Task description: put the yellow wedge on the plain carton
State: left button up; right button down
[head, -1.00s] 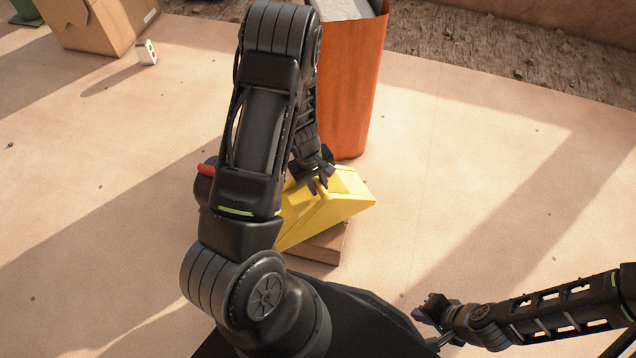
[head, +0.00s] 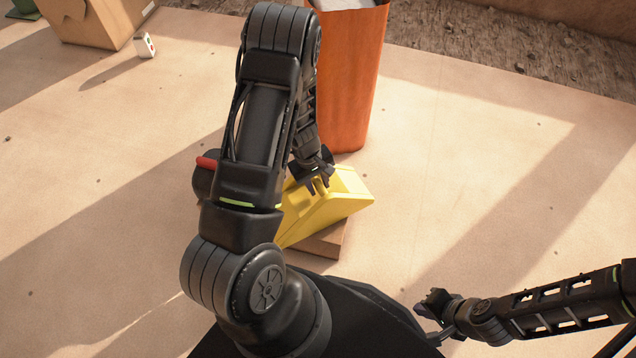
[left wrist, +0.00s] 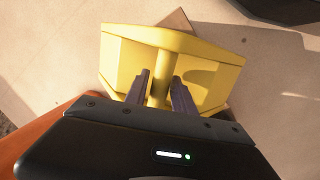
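The yellow wedge (head: 347,200) is at the middle of the head view, over a flat brown block (head: 327,239); I cannot tell whether they touch. The wedge fills the upper middle of the left wrist view (left wrist: 205,50). My left gripper (head: 320,184) comes down on it from above. Its fingers stand close on both sides of a narrow yellow ridge (left wrist: 160,88) and appear shut on it. A brown cardboard carton (head: 100,25) stands at the top left, cut off by the frame. My right gripper (head: 431,305) appears open and empty at the lower right.
A tall orange bin (head: 350,85) stands just behind the wedge. A green thing (head: 22,8) is at the top left corner. The floor is clear at the left and right.

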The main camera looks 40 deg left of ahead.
pick_arm(q)
jog(key=shift+o, duration=1.1)
jog(key=shift+r, duration=0.1)
notch_tip(320, 180, up, 12)
jog(key=s+a+p, duration=0.1)
jog(key=a+p, duration=0.1)
jog(key=p, duration=0.3)
jog(key=shift+d, duration=0.1)
